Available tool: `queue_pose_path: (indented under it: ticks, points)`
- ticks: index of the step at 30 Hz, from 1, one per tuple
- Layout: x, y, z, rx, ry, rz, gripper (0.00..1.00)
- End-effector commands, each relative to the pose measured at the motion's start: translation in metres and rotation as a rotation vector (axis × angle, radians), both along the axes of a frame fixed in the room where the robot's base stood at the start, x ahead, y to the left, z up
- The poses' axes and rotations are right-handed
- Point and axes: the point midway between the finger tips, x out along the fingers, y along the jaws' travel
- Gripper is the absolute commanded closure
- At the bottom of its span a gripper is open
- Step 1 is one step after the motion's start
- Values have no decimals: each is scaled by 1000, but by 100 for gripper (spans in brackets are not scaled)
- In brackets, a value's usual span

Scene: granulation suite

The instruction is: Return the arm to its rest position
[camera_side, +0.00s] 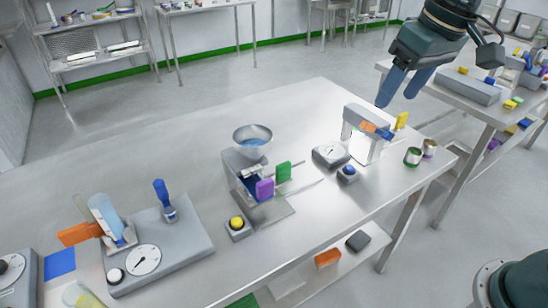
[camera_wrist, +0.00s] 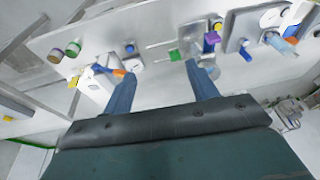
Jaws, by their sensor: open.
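My gripper (camera_side: 403,85) shows at the upper right of the side view, with two blue fingers hanging apart and nothing between them. It is raised above the right end of the steel table (camera_side: 110,147). In the wrist view my gripper (camera_wrist: 162,90) also shows its fingers spread wide, with only bare table between the tips. My dark green arm runs out of the top of the side view, so its upper part is hidden.
A white arch-shaped device (camera_side: 362,118) with orange and blue parts stands below the gripper. Small cans (camera_side: 413,157) stand to its right. A funnel device (camera_side: 253,140) and a dial station (camera_side: 160,245) stand further left. A second bench (camera_side: 470,93) is at right.

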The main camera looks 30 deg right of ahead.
Motion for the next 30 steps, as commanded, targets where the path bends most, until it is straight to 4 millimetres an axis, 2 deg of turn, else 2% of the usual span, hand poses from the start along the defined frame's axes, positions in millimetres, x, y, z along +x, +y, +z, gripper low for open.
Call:
queue_pose_path:
  ticks: [1, 8, 18, 24, 30]
  points:
    - [-11, -8, 1, 0, -18, -4, 42]
    - [-56, -36, -4, -10, -85, -7, 42]
    - [-118, -65, -28, -40, -182, -14, 42]
    - [-139, -72, -42, -55, -216, -16, 42]
    - [-145, -74, -47, -60, -224, -16, 42]
